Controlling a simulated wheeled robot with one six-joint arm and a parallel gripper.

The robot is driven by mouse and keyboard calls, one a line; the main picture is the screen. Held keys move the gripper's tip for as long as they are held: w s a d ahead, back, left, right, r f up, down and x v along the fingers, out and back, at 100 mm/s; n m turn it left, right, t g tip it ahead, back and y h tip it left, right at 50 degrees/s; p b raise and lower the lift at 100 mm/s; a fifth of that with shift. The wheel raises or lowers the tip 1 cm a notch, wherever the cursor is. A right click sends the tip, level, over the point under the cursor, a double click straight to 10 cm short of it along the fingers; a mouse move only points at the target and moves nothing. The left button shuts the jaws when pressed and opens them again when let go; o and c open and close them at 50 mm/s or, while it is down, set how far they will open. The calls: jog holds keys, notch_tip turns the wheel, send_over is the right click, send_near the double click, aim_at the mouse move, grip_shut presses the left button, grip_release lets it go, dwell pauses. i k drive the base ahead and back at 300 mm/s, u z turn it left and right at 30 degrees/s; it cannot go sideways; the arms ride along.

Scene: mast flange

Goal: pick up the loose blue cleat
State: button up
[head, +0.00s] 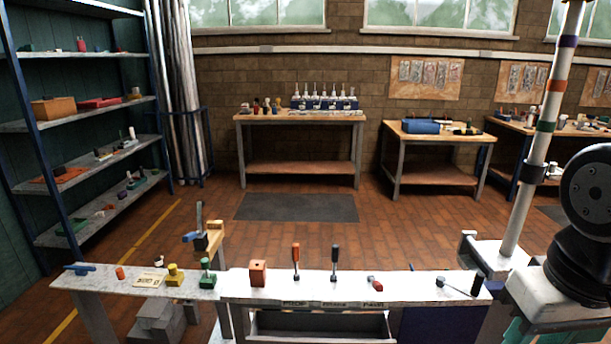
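A small blue piece that looks like the loose blue cleat (77,269) lies at the far left end of the pale bench (130,283). Its exact shape is too small to tell. A white mast (530,180) with purple, orange, green and dark bands stands at the right, on a pale base. Dark links of my own arm show at the right edge. My gripper is not in view.
Near the blue piece are an orange cylinder (120,272), a cream card (149,280), a yellow piece (174,275) and a green piece (207,275). Farther right are an orange block (258,273) and two upright-handled tools. A wooden stand with a vise (203,240) rises behind.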

aim_at(81, 270)
jog(key=u, duration=2)
jog(key=i, duration=2.7)
jog(key=z, duration=0.35)
